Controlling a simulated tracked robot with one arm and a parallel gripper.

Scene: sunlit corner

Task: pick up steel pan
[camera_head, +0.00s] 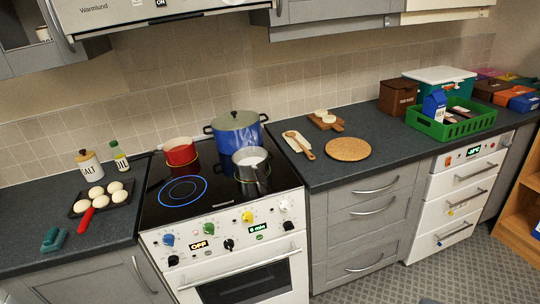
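The steel pan (251,172) stands upright on the right front part of the black glass cooktop. It is a small silver pan with an open top, and its inside looks pale. A large blue pot (237,133) with a lid stands close behind it and a red pot (180,153) stands to its left, toward the back. I cannot make out a long handle on the steel pan. My gripper is not visible in this view.
A blue ring glows on the cooktop (165,205) at front left. The front right counter is clear.

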